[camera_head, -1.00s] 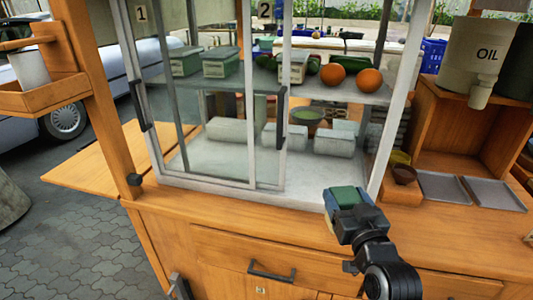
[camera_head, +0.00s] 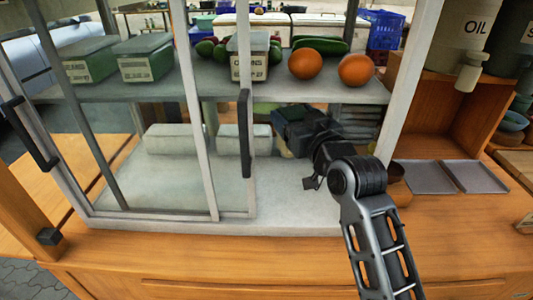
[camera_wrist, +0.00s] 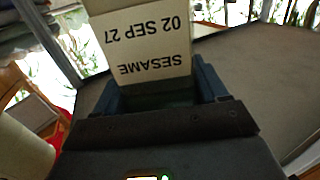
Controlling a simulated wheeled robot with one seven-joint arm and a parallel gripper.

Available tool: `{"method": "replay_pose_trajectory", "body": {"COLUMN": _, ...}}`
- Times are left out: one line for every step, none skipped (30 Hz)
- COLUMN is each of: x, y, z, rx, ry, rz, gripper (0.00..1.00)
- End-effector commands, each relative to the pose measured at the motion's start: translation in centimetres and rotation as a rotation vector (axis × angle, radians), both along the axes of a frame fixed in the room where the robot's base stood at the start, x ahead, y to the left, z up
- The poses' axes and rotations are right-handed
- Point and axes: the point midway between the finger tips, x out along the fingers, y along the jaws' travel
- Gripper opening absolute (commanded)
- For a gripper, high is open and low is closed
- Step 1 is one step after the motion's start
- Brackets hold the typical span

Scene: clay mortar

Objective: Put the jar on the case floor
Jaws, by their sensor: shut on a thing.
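The jar (camera_wrist: 140,45), a pale box-shaped container labelled SESAME 02 SEP 27, is between my gripper's jaws in the wrist view, its label upside down in the picture. My gripper (camera_head: 292,125) is shut on it and reaches through the open right side of the glass case, below the shelf and above the case floor (camera_head: 285,195). In the head view the gripper and wrist mostly hide the jar. A gap shows between the wrist and the floor; the jar's underside is hidden.
The shelf (camera_head: 150,91) above holds labelled jars, green vegetables and two oranges (camera_head: 305,64). Pale wrapped blocks (camera_head: 172,139) lie at the back of the case floor. A sliding door frame (camera_head: 246,130) stands left of my arm, a white post (camera_head: 408,80) right. The front floor is clear.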

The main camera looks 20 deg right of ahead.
Motion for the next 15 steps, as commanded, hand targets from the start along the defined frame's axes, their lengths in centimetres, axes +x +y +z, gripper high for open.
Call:
{"method": "replay_pose_trajectory", "body": {"x": 0.0, "y": 0.0, "z": -1.1, "rx": 0.002, "ry": 0.005, "rz": 0.000, "gripper": 0.26}}
{"method": "replay_pose_trajectory", "body": {"x": 0.0, "y": 0.0, "z": -1.7, "rx": 0.003, "ry": 0.005, "rz": 0.000, "gripper": 0.26}}
{"method": "replay_pose_trajectory", "body": {"x": 0.0, "y": 0.0, "z": -2.4, "rx": 0.003, "ry": 0.005, "rz": 0.000, "gripper": 0.26}}
{"method": "replay_pose_trajectory", "body": {"x": 0.0, "y": 0.0, "z": -2.9, "rx": 0.001, "ry": 0.004, "rz": 0.000, "gripper": 0.26}}
{"method": "replay_pose_trajectory", "body": {"x": 0.0, "y": 0.0, "z": -3.5, "rx": 0.001, "ry": 0.005, "rz": 0.000, "gripper": 0.26}}
{"method": "replay_pose_trajectory", "body": {"x": 0.0, "y": 0.0, "z": -4.0, "rx": 0.002, "ry": 0.003, "rz": 0.000, "gripper": 0.26}}
{"method": "replay_pose_trajectory", "body": {"x": 0.0, "y": 0.0, "z": -4.4, "rx": 0.003, "ry": 0.003, "rz": 0.000, "gripper": 0.26}}
{"method": "replay_pose_trajectory", "body": {"x": 0.0, "y": 0.0, "z": -4.7, "rx": 0.002, "ry": 0.002, "rz": 0.000, "gripper": 0.26}}
{"method": "replay_pose_trajectory", "body": {"x": 0.0, "y": 0.0, "z": -4.9, "rx": 0.001, "ry": 0.000, "rz": 0.000, "gripper": 0.26}}
{"method": "replay_pose_trajectory", "body": {"x": 0.0, "y": 0.0, "z": -5.1, "rx": 0.001, "ry": 0.000, "rz": 0.000, "gripper": 0.26}}
{"method": "replay_pose_trajectory", "body": {"x": 0.0, "y": 0.0, "z": -5.3, "rx": 0.001, "ry": 0.000, "rz": 0.000, "gripper": 0.26}}
{"method": "replay_pose_trajectory", "body": {"x": 0.0, "y": 0.0, "z": -5.5, "rx": 0.001, "ry": 0.000, "rz": 0.000, "gripper": 0.26}}
{"method": "replay_pose_trajectory", "body": {"x": 0.0, "y": 0.0, "z": -5.7, "rx": 0.002, "ry": 0.000, "rz": 0.000, "gripper": 0.26}}
{"method": "replay_pose_trajectory", "body": {"x": 0.0, "y": 0.0, "z": -6.0, "rx": 0.002, "ry": 0.001, "rz": 0.000, "gripper": 0.26}}
{"method": "replay_pose_trajectory", "body": {"x": 0.0, "y": 0.0, "z": -6.5, "rx": 0.002, "ry": 0.002, "rz": 0.000, "gripper": 0.26}}
